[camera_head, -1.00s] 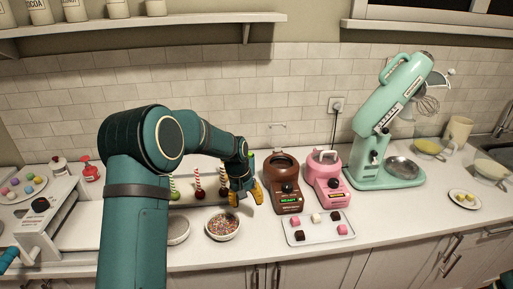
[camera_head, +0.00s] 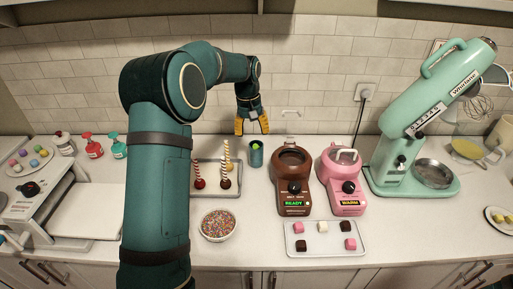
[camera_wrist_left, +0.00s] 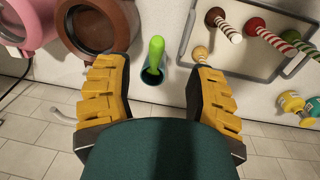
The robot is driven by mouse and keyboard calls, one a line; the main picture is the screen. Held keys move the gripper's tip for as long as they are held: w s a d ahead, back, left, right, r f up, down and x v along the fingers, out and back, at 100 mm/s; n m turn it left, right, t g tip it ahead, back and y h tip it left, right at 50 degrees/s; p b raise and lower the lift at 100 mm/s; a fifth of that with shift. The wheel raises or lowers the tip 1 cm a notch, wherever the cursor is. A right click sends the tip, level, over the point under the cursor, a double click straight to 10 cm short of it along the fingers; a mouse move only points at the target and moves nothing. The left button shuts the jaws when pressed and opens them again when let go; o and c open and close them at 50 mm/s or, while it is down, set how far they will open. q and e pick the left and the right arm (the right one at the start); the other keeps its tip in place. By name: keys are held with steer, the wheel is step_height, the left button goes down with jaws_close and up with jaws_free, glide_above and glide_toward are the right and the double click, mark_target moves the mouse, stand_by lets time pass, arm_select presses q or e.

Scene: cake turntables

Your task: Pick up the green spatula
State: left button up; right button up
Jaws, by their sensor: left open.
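The green spatula (camera_wrist_left: 155,52) stands in a small dark teal cup (camera_wrist_left: 152,76), its bright green end sticking up in the left wrist view. In the head view the cup (camera_head: 256,158) stands on the counter between the cake pop tray and the brown melting pot, with a bit of the green spatula (camera_head: 255,146) at its top. My left gripper (camera_head: 252,125) has yellow fingers and is open and empty, above and behind the cup. In the left wrist view its fingers (camera_wrist_left: 157,85) are spread on either side of the cup, apart from it. My right gripper is not in view.
A brown melting pot (camera_head: 293,181) and a pink one (camera_head: 342,183) stand right of the cup. The tray of cake pops (camera_head: 230,190) is at its left. A bowl of sprinkles (camera_head: 218,224) and a tray of small cubes (camera_head: 325,248) are in front. The tiled wall (camera_head: 310,65) is close behind.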

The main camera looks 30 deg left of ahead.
mark_target(256, 147)
arm_select(q)
steer(key=shift+w+d+f, duration=0.1)
steer(key=shift+w+f, duration=0.1)
steer(key=shift+f, duration=1.05)
steer(key=shift+w+d+f, duration=0.1)
steer(key=shift+w+f, duration=0.1)
steer(key=shift+f, duration=1.1)
steer(key=shift+w+d+f, duration=0.1)
steer(key=shift+w+f, duration=0.1)
steer(key=shift+f, duration=1.05)
jaws_close()
